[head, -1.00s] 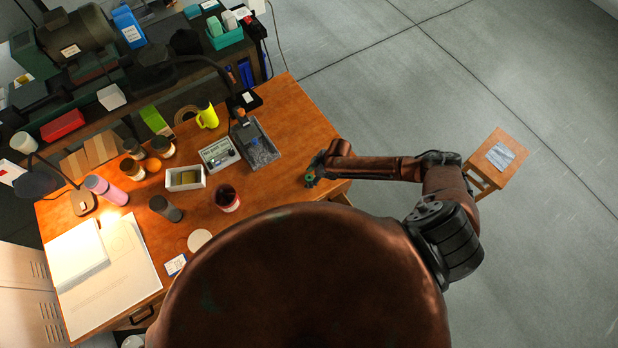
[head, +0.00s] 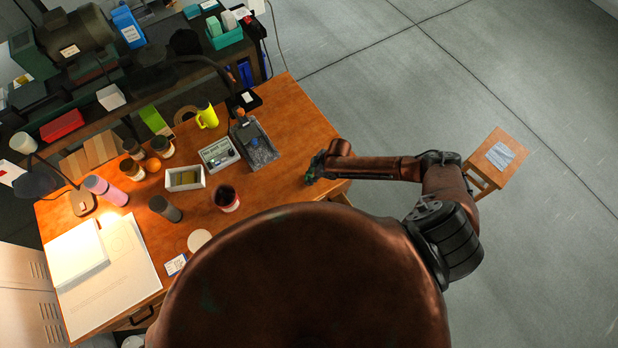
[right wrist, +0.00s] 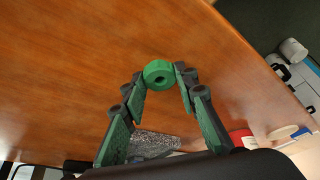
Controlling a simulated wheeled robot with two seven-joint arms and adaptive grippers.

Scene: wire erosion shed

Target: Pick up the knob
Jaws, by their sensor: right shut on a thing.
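The knob (right wrist: 159,74) is a round green piece with a dark hole in its middle. In the right wrist view it sits between the fingertips of my right gripper (right wrist: 161,80), which is shut on it. In the head view the right gripper (head: 314,171) is over the right part of the wooden desk (head: 283,128), near its right edge, and mostly covers the knob. I cannot tell whether the knob touches the desk top. My left gripper is not in view.
A grey tray (head: 262,153) and a white-framed box (head: 219,154) stand left of the right gripper. The desk around the right gripper is clear. A small wooden stool (head: 512,165) stands right.

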